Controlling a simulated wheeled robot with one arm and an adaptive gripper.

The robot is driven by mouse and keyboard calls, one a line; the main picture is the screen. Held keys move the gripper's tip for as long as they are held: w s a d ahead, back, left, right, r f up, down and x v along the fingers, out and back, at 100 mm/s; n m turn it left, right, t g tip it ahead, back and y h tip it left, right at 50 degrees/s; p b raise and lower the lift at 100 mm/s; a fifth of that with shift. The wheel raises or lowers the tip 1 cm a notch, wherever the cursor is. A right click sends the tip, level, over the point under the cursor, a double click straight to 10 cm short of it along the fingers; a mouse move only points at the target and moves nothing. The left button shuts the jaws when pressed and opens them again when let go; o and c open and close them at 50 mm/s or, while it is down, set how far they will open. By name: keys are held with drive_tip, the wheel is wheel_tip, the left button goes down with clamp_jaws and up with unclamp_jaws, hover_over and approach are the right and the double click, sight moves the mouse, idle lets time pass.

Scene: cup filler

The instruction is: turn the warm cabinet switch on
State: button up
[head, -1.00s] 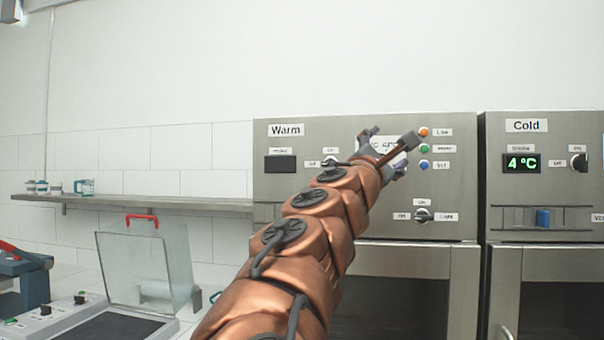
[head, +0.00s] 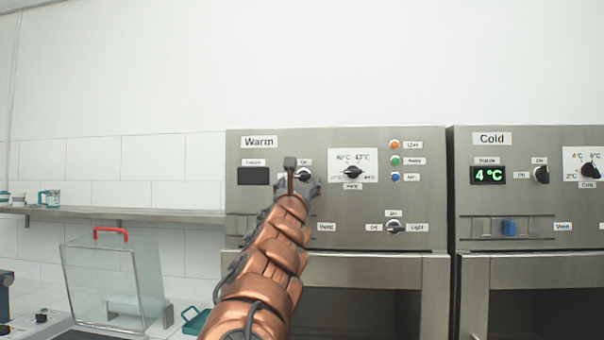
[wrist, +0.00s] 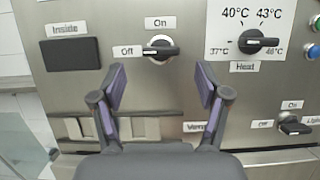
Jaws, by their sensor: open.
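The Warm cabinet (head: 420,200) has a steel front panel with a dark, blank display (head: 253,176). Its black On/Off switch knob (wrist: 160,50) sits between the labels "Off" at its left and "On" above it. The knob's handle lies level, in line with the "Off" label. In the head view the knob (head: 303,174) is partly hidden by my gripper (head: 297,186). In the wrist view my gripper (wrist: 161,82) is open and empty, its two fingers just below the knob in the picture, one on each side. I see no contact.
Right of the switch is the temperature knob (wrist: 258,42), with a light switch (head: 395,227) below it. Coloured buttons (head: 394,160) are near. The Cold cabinet (head: 515,260) stands to the right, its display reading 4 °C. A shelf (head: 120,214) runs along the left wall.

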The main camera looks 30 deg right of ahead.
sight(302, 176)
drive_tip(key=shift+p+x, duration=1.85)
drive_tip(key=shift+x, duration=0.85)
drive_tip(key=shift+c, duration=0.2)
drive_tip(key=c, duration=1.1)
